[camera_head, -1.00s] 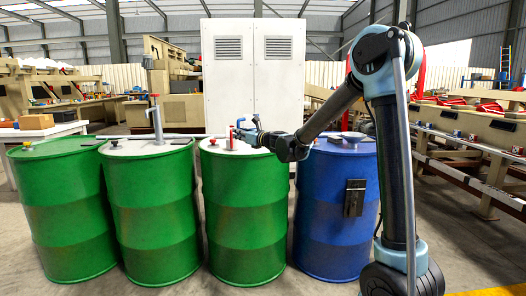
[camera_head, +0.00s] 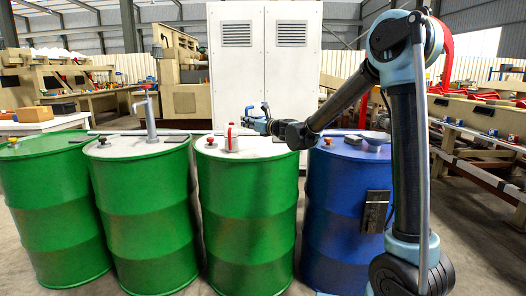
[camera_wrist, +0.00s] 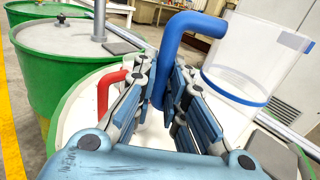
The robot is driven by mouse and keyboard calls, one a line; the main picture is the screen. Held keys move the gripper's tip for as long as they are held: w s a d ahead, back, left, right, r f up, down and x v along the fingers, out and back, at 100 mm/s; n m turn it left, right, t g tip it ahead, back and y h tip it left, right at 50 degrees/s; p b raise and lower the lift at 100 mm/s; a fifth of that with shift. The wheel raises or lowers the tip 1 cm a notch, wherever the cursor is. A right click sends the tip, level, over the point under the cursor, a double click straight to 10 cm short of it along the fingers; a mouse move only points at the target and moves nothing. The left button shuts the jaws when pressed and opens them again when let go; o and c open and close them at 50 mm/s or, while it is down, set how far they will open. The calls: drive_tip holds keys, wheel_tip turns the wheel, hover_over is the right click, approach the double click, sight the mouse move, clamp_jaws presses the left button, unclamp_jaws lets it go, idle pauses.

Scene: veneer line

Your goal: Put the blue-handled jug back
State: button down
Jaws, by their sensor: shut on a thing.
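The blue-handled jug is a clear vessel (camera_wrist: 258,62) with a blue band, at the right in the wrist view. Its thick blue handle (camera_wrist: 163,65) lies between the fingers of my gripper (camera_wrist: 160,85), which is shut on it. In the head view my gripper (camera_head: 260,124) is at the back right of the third green drum's top. The jug's clear body is hard to make out there against the white cabinet. A red-handled vessel (camera_head: 230,140) stands on that drum; its red handle (camera_wrist: 104,92) shows left of my fingers in the wrist view.
Green drums (camera_head: 245,215) stand in a row, with a blue drum (camera_head: 345,220) at the right. A grey pump (camera_head: 149,115) rises from the second drum. A shallow bowl (camera_head: 375,139) sits on the blue drum. A white cabinet (camera_head: 264,70) stands behind.

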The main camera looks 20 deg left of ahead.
drive_tip(key=shift+w+f, duration=0.15)
drive_tip(key=shift+f, duration=0.25)
drive_tip(key=f, duration=0.4)
drive_tip(key=shift+w+d, duration=0.1)
drive_tip(key=shift+w, duration=0.1)
drive_tip(key=shift+s+f, duration=0.1)
drive_tip(key=shift+f, duration=2.5)
drive_tip(key=shift+f, duration=0.1)
drive_tip(key=c, duration=1.7)
unclamp_jaws()
drive_tip(key=shift+o, duration=0.3)
drive_tip(key=shift+d, duration=0.15)
